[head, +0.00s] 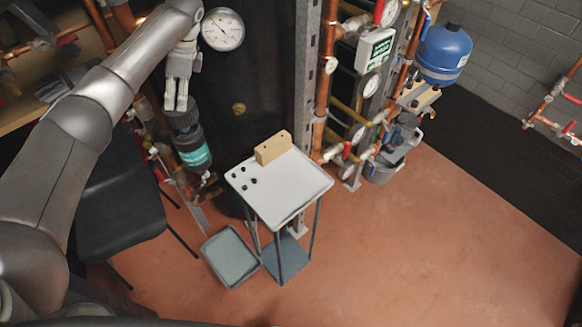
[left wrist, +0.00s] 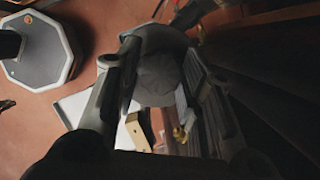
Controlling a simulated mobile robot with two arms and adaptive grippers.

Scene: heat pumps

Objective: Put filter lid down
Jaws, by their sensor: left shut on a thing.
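My left gripper (head: 176,104) points down at the upper left of the head view. It is shut on the dark round filter lid (head: 183,121). In the left wrist view the lid (left wrist: 160,78) shows as a grey disc between the two fingers. The dark filter body (head: 194,152) with a teal label is directly below the lid. I cannot tell whether lid and body touch. A small stand with a white tray top (head: 295,189) is to the right of the filter. My right gripper is not in view.
A wooden block (head: 273,148) and several small black pieces lie on the white top, whose front part is clear. A grey tray (head: 230,257) is low beside the stand. Copper pipes (head: 322,90) and a black chair (head: 115,205) flank the area. Open floor lies at right.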

